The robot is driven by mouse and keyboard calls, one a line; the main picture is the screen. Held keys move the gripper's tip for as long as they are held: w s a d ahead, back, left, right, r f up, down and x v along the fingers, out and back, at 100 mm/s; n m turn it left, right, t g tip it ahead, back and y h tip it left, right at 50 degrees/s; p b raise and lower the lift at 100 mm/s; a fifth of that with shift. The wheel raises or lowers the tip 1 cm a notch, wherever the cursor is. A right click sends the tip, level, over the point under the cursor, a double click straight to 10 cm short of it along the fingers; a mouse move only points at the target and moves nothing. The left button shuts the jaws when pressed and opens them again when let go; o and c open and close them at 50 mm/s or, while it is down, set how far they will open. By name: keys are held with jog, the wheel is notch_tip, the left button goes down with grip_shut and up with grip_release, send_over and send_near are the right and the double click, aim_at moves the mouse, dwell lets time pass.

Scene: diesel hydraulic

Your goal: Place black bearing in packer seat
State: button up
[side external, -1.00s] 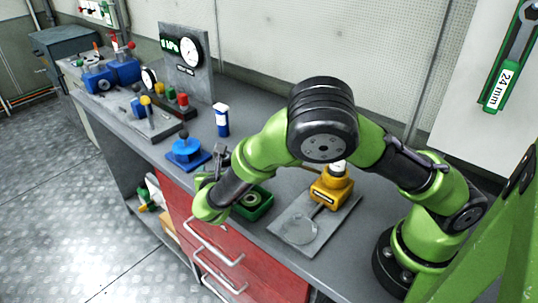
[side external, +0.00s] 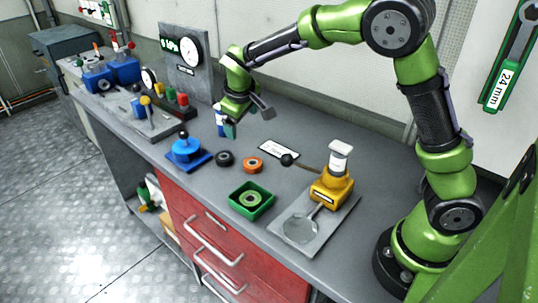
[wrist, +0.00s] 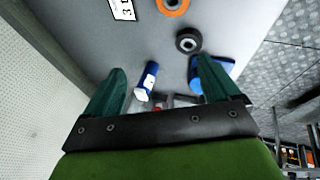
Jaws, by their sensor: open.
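The black bearing (side external: 225,158) lies flat on the bench, beside an orange bearing (side external: 253,164). It also shows in the wrist view (wrist: 189,40), beyond and between my fingers. My gripper (side external: 248,119) is open and empty, raised above the back of the bench; its spread fingers also show in the wrist view (wrist: 163,75). The blue knobbed fixture (side external: 186,148) stands left of the black bearing. A green square tray (side external: 236,196) nearer the front holds a pale ring. I cannot tell for certain which fixture has the packer seat.
A blue-and-white tube (side external: 219,117) stands behind the black bearing, partly hidden by my gripper. A yellow press (side external: 331,193) with a lever stands on a grey plate at right. A white label (side external: 278,149) lies behind the orange bearing. A gauge panel (side external: 187,65) stands at back left.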

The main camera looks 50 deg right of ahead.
jog(key=a+r+m+y, duration=0.1)
jog(key=a+m+y, duration=0.1)
jog(key=a+m, duration=0.15)
jog(key=m, duration=0.2)
send_near(224, 156)
jog(key=x, duration=0.8)
jog(key=shift+w+d+f, duration=0.1)
jog(key=shift+f, duration=0.2)
jog(key=shift+t, duration=0.3)
jog(key=c, duration=1.2)
jog(key=shift+r, duration=0.15)
jog(key=shift+c, duration=0.4)
